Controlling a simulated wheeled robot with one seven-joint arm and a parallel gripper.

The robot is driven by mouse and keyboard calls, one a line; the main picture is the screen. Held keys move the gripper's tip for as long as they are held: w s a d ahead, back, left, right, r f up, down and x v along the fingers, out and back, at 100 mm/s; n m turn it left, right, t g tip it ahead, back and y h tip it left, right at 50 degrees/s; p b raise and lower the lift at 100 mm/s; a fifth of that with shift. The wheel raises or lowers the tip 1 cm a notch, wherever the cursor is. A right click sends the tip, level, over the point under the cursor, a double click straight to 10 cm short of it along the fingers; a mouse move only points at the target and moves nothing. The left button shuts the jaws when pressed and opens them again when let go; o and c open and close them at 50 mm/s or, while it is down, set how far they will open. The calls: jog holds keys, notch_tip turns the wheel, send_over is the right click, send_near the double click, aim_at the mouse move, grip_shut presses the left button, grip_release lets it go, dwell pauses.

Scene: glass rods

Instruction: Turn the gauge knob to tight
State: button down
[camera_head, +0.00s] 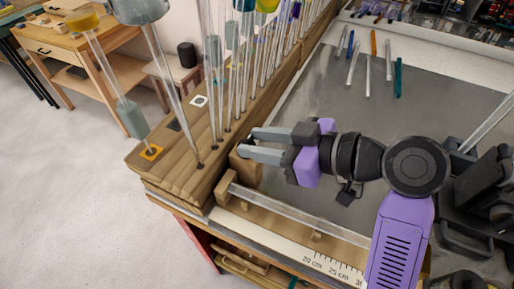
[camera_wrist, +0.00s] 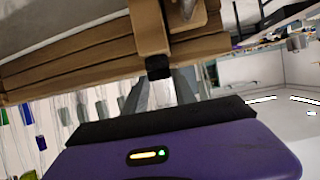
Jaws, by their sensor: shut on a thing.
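The gauge knob (camera_wrist: 158,66) is a small black piece on the end of a wooden block in the wrist view. The block (camera_head: 243,168) stands at the near end of the rod rack in the head view. My gripper (camera_head: 246,143) reaches left to this block, with its two grey fingers around the knob. In the wrist view the fingers rise on both sides of the knob. In the head view the knob is mostly hidden by the fingers. I cannot read any mark showing how tight it is.
A wooden rack (camera_head: 175,168) holds several upright glass rods close to my gripper's left. A clear rod (camera_head: 290,212) lies in a wooden cradle beside a centimetre scale (camera_head: 318,262).

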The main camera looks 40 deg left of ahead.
jog(key=shift+w+f+n+g+b, duration=0.15)
jog(key=shift+n+g+b, duration=0.15)
jog(key=shift+n+g, duration=0.2)
jog(key=c, duration=1)
grip_release()
jog(key=shift+b+v, duration=1)
jog(key=shift+v, duration=2.85)
